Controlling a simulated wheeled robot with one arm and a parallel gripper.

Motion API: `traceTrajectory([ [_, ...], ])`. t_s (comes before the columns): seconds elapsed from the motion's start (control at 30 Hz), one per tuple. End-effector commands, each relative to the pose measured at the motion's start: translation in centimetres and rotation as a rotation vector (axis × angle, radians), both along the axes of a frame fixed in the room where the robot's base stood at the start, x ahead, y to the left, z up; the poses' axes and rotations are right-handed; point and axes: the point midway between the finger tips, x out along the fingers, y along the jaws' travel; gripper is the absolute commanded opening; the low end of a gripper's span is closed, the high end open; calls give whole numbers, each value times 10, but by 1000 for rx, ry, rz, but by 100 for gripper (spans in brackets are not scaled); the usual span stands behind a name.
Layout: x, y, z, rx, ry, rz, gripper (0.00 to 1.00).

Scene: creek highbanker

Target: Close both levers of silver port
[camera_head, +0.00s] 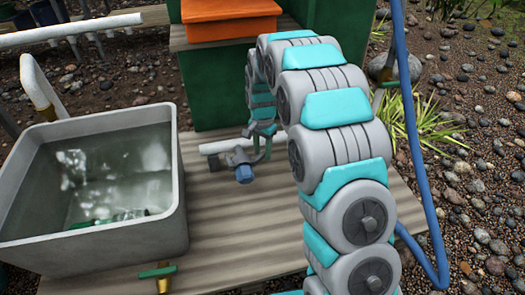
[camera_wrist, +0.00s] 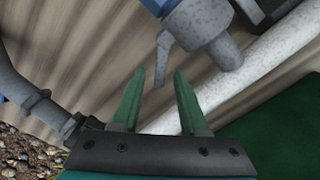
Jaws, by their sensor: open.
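The silver port (camera_head: 240,160) is a grey metal fitting with a blue cap (camera_head: 244,174). It lies on the wooden deck beside a white pipe, just left of my arm in the head view. In the wrist view the silver port (camera_wrist: 208,25) is at the top, with one grey lever (camera_wrist: 163,58) pointing down from it. My gripper (camera_wrist: 159,76) is open, its two green fingers on either side of the lever's lower end in the picture. Contact cannot be told. A grey piece (camera_wrist: 248,10) at the upper right may be another lever. In the head view my arm partly hides the port area.
A grey basin (camera_head: 181,200) of water stands at left, with a green-handled brass tap (camera_head: 160,271) below. A green box with an orange top (camera_head: 225,10) stands behind. A blue hose (camera_head: 425,200) runs down the right. A grey pipe fitting (camera_wrist: 35,100) is left of the fingers.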

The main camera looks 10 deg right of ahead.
Motion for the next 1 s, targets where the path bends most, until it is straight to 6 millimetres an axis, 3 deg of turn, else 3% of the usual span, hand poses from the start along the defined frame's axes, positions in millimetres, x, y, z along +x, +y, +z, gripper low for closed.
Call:
traceTrajectory([
  [0.23,0,0,-1,-1,-1,0,43],
  [0.6,0,0,-1,0,-1,0,1],
  [1.0,0,0,-1,0,-1,1,0],
])
